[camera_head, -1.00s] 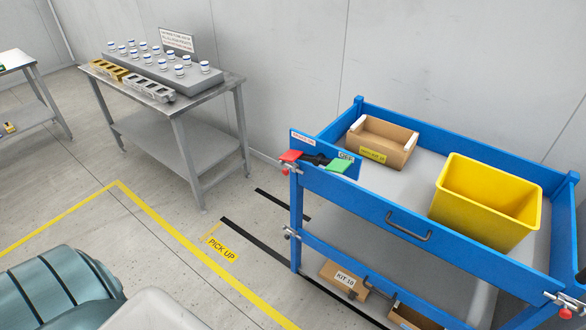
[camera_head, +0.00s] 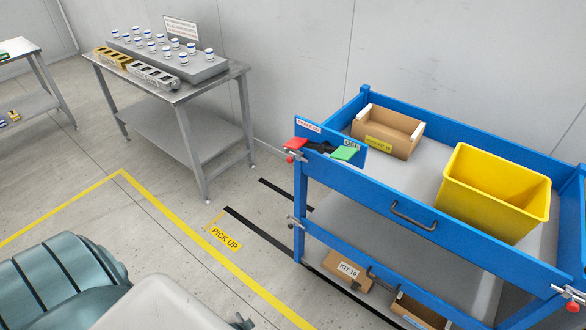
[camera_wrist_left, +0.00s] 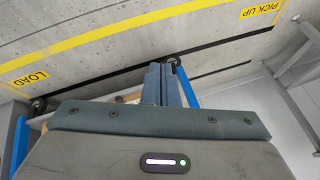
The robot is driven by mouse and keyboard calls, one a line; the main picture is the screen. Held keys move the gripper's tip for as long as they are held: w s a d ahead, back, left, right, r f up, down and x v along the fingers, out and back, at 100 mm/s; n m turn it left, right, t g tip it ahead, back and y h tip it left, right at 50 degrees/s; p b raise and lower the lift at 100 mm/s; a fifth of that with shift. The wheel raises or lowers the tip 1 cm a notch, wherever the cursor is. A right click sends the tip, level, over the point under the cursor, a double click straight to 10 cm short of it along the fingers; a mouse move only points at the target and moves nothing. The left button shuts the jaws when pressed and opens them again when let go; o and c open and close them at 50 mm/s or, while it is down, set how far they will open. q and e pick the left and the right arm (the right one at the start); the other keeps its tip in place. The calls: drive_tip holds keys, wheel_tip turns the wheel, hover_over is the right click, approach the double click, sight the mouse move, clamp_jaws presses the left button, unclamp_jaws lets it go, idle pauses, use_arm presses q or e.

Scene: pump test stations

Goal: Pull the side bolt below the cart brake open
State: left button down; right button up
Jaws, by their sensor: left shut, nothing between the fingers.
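The cart brake (camera_head: 321,147) sits on the near left corner of the blue cart (camera_head: 365,195), with a red pad at left and a green pad at right. Just below the red pad is a metal side bolt with a red knob (camera_head: 290,159). A second, silver bolt (camera_head: 296,222) sits lower on the same corner post; how far either bolt is drawn I cannot tell. My left gripper (camera_wrist_left: 161,82) is shut and empty in the left wrist view, its fingers over the floor with blue cart parts beyond. My right gripper is not in view.
The cart carries a yellow bin (camera_head: 490,197) and a cardboard box (camera_head: 385,135) on top, with kit boxes (camera_head: 346,272) below. Another red-knobbed bolt (camera_head: 571,294) is at its right corner. A steel table (camera_head: 178,100) stands left. Marked floor between is clear.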

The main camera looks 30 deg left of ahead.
use_arm(q)
drive_tip(key=w+a+r+m+t+b, duration=0.1)
drive_tip(key=w+r+m+t, duration=0.15)
drive_tip(key=w+r, duration=0.75)
drive_tip(key=w+a+r+m+t+b, duration=0.1)
drive_tip(key=w+a+r+m+t, duration=0.15)
drive_tip(key=w+r, duration=0.7)
drive_tip(key=w+d+r+m+t, duration=0.1)
drive_tip(key=w+r+t, duration=0.1)
drive_tip(key=r, duration=0.6)
drive_tip(key=w+d+r+m+t+b, duration=0.1)
drive_tip(key=w+r+t, duration=0.1)
drive_tip(key=r, duration=0.7)
drive_tip(key=w+r+m+t+y, duration=0.1)
drive_tip(key=w+r, duration=0.3)
drive_tip(key=r, duration=0.4)
drive_tip(key=shift+d+r+m+t+b, duration=0.4)
drive_tip(key=shift+m+t, duration=0.2)
drive_tip(key=shift+t, duration=0.2)
drive_tip(key=shift+w, duration=0.1)
